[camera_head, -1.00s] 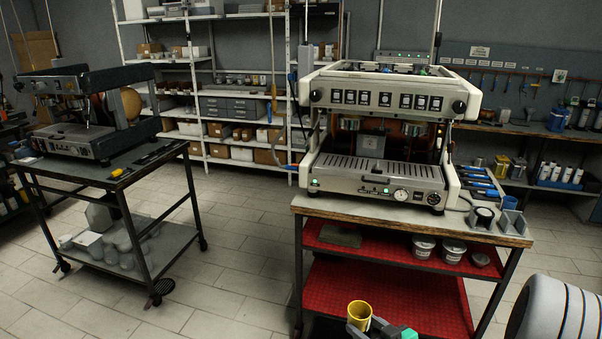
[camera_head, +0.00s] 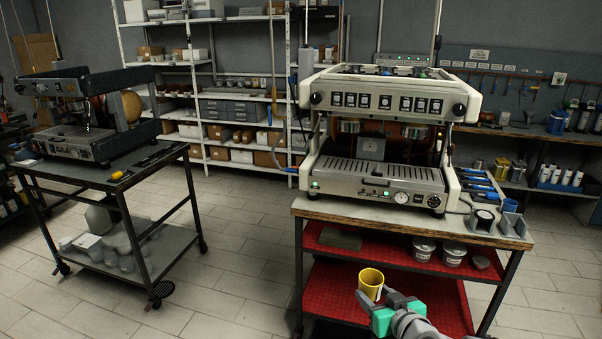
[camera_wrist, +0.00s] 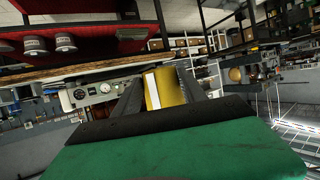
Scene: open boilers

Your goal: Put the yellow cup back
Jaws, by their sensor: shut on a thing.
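The yellow cup (camera_head: 371,281) is held in the air in front of the red shelves of the cart, low in the head view. It looks roughly upright, with its open mouth up and a white patch on its side. My gripper (camera_head: 379,298) is shut on it. In the wrist view the cup (camera_wrist: 171,88) sits between the two dark fingers of my gripper (camera_wrist: 165,95). The espresso machine (camera_head: 380,140) stands on the cart top (camera_head: 330,207), above and behind the cup.
Red shelves (camera_head: 340,290) under the cart top hold several white tubs (camera_head: 453,253) and a flat grey item (camera_head: 340,238). Small grey stands (camera_head: 512,224) sit at the cart top's right end. A second machine (camera_head: 85,130) stands on a cart at left. Open floor (camera_head: 230,260) lies between.

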